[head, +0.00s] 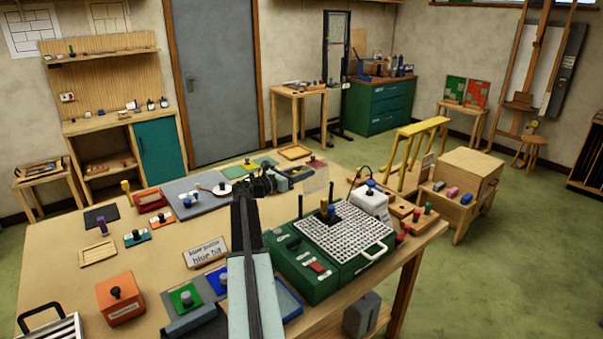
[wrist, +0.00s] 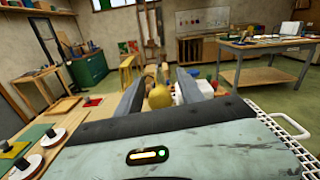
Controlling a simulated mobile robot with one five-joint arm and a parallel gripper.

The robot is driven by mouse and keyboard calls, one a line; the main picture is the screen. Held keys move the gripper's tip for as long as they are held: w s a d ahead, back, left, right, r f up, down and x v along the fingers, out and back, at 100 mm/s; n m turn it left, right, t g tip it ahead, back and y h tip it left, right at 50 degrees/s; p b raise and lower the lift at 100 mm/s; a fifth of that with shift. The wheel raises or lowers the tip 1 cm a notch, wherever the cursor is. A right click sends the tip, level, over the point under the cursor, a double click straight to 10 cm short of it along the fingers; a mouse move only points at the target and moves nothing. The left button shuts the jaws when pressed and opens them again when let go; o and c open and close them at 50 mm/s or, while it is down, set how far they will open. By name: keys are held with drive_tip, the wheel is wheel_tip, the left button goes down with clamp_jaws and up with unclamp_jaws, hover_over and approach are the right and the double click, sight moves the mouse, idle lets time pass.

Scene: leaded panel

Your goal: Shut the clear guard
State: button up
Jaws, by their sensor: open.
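My gripper (head: 268,180) is at the end of my arm, over the table toward its back edge, left of the green machine. In the wrist view my gripper (wrist: 159,84) has its two grey fingers apart. A rounded yellow thing (wrist: 158,98) shows between them; I cannot tell how near it is. A faint see-through patch (head: 316,180), perhaps the clear guard, shows just right of my gripper; its edges and hinge are not clear. The green machine (head: 290,265) has a white grid top, dark upright posts and a white wire handle (head: 378,248).
A white device (head: 371,200) and a yellow rack (head: 417,135) stand right of my gripper. Knobs, plates and an orange box (head: 121,298) crowd the table's left and front. A bare stretch of tabletop (head: 75,240) lies at the left.

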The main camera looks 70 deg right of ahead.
clamp_jaws()
idle(1.4)
